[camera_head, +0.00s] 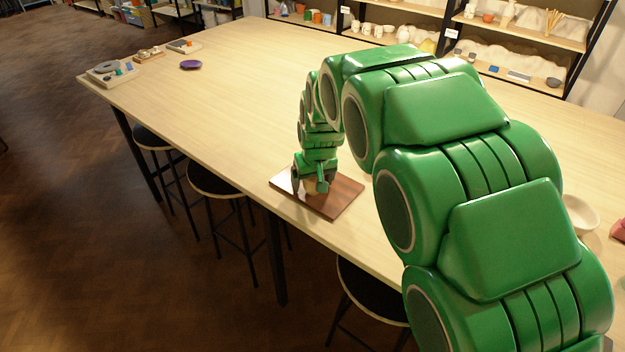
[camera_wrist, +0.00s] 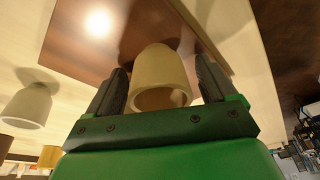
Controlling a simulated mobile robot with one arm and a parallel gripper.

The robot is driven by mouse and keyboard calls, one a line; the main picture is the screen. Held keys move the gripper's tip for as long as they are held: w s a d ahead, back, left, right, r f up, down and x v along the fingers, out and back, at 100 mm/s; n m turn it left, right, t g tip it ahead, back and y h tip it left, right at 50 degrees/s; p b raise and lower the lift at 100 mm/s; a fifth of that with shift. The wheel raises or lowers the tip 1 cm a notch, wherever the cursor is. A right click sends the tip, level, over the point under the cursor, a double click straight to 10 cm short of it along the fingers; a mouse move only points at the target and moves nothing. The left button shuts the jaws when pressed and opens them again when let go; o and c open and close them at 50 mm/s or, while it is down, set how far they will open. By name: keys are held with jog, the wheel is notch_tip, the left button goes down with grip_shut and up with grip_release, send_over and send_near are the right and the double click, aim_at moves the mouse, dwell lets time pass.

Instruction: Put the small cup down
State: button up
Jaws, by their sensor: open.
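The small cup (camera_wrist: 160,72), pale beige, is between the two dark fingers of my gripper (camera_wrist: 162,76) in the wrist view. The fingers are apart, with a gap visible on each side of the cup. The cup appears to stand on a brown board (camera_wrist: 85,42), its open mouth toward the wrist camera. In the head view, the board (camera_head: 346,192) lies near the table's front edge. My gripper (camera_head: 313,184) is low over its left part, and only a bit of the cup (camera_head: 311,188) shows beneath it.
The long wooden table (camera_head: 235,95) is clear left of the board. A purple disc (camera_head: 190,64) and small trays (camera_head: 112,73) lie at its far left. A pale bowl (camera_head: 580,214) is on the right. Another pale cup (camera_wrist: 28,106) shows in the wrist view. Stools (camera_head: 215,180) stand in front.

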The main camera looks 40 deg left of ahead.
jog(key=shift+r, duration=0.1)
jog(key=v, duration=1.2)
jog(key=s+d+r+m+g+h, duration=0.1)
jog(key=d+r+m, duration=0.15)
jog(key=d, duration=1.45)
jog(key=d+r+m+h, duration=0.1)
jog(key=d+m, duration=0.2)
jog(key=d, duration=1.4)
jog(key=s+d+f+m+g, duration=0.2)
jog(key=s+d+m, duration=0.3)
jog(key=s+d, duration=1.4)
jog(key=s, duration=0.3)
jog(key=shift+s+f+m+g+h, duration=0.15)
jog(key=shift+m+g+h, duration=0.15)
jog(key=shift+m, duration=0.05)
jog(key=shift+d, duration=0.1)
